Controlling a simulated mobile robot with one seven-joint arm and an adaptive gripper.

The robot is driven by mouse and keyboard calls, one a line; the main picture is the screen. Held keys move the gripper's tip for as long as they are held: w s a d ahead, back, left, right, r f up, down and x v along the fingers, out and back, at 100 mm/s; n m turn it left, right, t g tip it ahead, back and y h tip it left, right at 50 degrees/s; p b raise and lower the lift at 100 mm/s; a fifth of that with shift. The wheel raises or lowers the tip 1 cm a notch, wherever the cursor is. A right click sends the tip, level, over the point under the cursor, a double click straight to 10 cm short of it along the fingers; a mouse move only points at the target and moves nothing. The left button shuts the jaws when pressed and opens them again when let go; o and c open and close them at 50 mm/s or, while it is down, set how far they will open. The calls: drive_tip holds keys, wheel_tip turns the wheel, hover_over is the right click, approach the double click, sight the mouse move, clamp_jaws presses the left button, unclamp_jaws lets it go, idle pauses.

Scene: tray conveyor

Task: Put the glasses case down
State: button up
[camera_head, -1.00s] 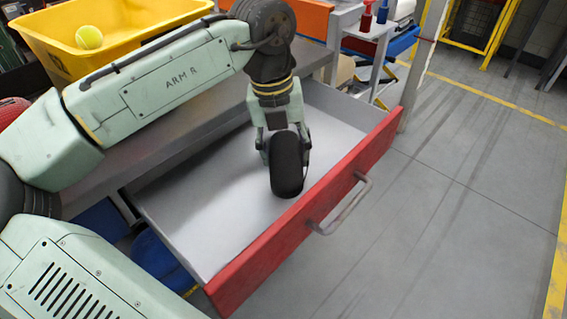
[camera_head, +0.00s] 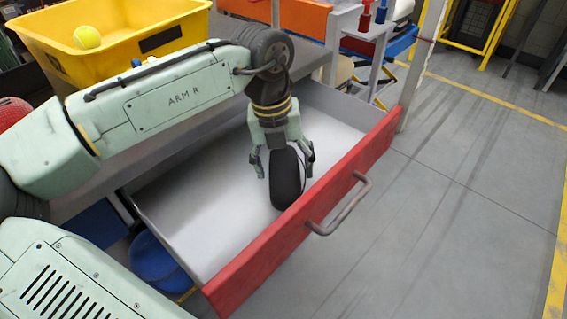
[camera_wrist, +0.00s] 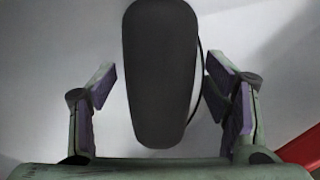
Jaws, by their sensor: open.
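The glasses case (camera_head: 284,180) is a dark, rounded, elongated case. It is inside the open drawer, near the red front panel, under my gripper. My gripper (camera_head: 283,165) is open, with a finger on each side of the case. In the wrist view the case (camera_wrist: 160,75) lies between the purple-padded fingers of my gripper (camera_wrist: 162,88), with a gap on both sides. A thin dark cord or edge runs along its right side. The case appears to rest on the drawer floor, though its underside is hidden.
The drawer (camera_head: 215,225) has a light floor and a red front with a metal handle (camera_head: 340,205). Its floor is bare left of the case. A yellow bin (camera_head: 130,45) with a tennis ball (camera_head: 87,37) stands at upper left. A blue bucket (camera_head: 155,258) sits below the drawer.

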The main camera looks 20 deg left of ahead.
sight(276, 165)
drive_tip(key=shift+r, duration=0.1)
wheel_tip(276, 165, up, 12)
drive_tip(key=a+p, duration=0.1)
drive_tip(key=shift+s+a, duration=0.15)
drive_tip(key=shift+s, duration=0.25)
drive_tip(key=shift+c, duration=0.6)
idle(0.8)
